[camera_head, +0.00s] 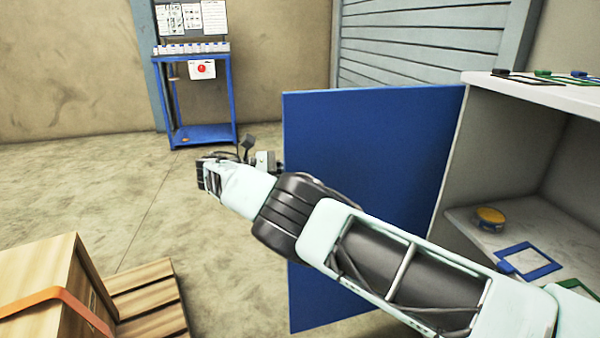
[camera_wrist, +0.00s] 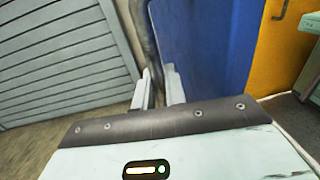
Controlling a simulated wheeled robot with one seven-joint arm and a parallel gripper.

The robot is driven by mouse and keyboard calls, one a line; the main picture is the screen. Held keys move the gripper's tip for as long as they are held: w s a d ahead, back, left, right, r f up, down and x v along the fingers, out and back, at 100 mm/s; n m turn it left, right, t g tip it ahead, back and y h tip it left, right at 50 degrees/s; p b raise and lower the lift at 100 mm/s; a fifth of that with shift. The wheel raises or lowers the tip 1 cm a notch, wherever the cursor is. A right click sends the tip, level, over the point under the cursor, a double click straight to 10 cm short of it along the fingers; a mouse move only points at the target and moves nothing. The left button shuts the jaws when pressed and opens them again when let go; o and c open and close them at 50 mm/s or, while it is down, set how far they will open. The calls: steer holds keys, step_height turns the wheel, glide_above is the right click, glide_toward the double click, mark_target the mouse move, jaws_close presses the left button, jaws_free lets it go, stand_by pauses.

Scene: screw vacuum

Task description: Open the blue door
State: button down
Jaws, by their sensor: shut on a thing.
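The blue door (camera_head: 365,185) stands swung open from the pale cabinet on the right, and its inside is exposed. In the wrist view the door (camera_wrist: 205,45) fills the upper middle. My gripper (camera_head: 268,158) is at the door's far left edge, partly hidden behind my arm. In the wrist view my gripper's fingers (camera_wrist: 160,88) are close together at the door's edge, shut on a part of the door. I cannot tell whether that part is a handle or the edge itself.
The open cabinet (camera_head: 455,165) has a shelf with a yellow round item (camera_head: 490,218) and a blue frame (camera_head: 530,262). A wooden crate (camera_head: 40,280) and pallet (camera_head: 150,300) are at lower left. A blue stand (camera_head: 207,132) is at the back. The floor between is clear.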

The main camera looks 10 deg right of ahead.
steer(key=c, duration=1.8)
jaws_free()
